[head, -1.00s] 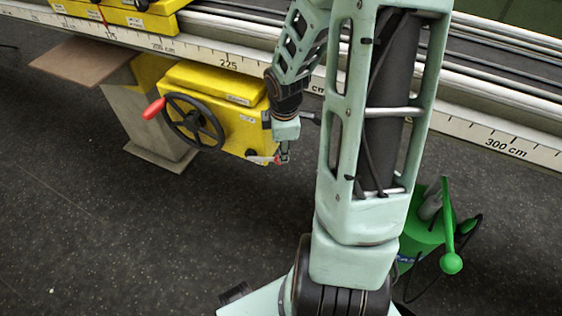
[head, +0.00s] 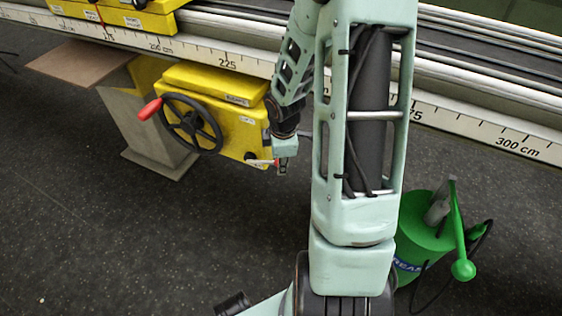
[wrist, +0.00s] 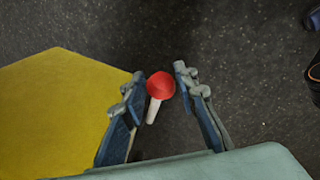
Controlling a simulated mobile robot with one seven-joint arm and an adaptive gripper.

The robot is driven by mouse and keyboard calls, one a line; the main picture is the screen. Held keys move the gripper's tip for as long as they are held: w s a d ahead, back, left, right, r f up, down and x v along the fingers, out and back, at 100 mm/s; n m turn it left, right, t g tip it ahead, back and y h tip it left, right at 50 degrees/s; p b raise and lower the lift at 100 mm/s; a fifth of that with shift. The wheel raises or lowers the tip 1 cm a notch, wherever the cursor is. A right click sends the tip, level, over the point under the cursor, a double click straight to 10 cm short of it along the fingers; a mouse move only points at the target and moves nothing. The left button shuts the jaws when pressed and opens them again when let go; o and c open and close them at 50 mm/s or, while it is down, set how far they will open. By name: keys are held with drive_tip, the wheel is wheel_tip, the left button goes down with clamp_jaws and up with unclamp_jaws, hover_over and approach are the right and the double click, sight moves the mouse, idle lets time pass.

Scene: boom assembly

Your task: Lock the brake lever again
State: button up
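The brake lever is a pale rod with a red knob (wrist: 161,85). It juts from the lower right of the yellow carriage box (head: 228,128), and its pale rod (head: 260,161) shows in the head view. My gripper (head: 283,168) is at the lever's end, beside the box's lower right corner. In the wrist view my gripper (wrist: 158,84) is open, with one finger on each side of the red knob. The knob appears nearer the left finger; contact cannot be told. The lever's pivot is hidden in the wrist view.
A black handwheel (head: 191,124) with a red handle (head: 150,109) is on the box's front. The measuring rail (head: 230,57) runs above. Dark floor below the box is clear.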

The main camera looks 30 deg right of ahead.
clamp_jaws()
drive_tip(key=shift+w+a+r+g+h+p, duration=0.25)
drive_tip(key=shift+r+g+h+p, duration=0.1)
drive_tip(key=shift+r, duration=0.1)
drive_tip(key=shift+w+a+r+g+h+p, duration=0.15)
drive_tip(key=shift+w+r+g+h+p, duration=0.15)
drive_tip(key=shift+r+g, duration=0.15)
drive_tip(key=shift+w+a+r+g+h+p, duration=0.25)
drive_tip(key=shift+r+g+p, duration=0.1)
drive_tip(key=shift+r, duration=0.15)
drive_tip(key=shift+w+a+r+g+h+p, duration=0.25)
drive_tip(key=shift+w+r+g+h+p, duration=0.25)
drive_tip(key=shift+p, duration=0.3)
drive_tip(key=shift+s, duration=0.1)
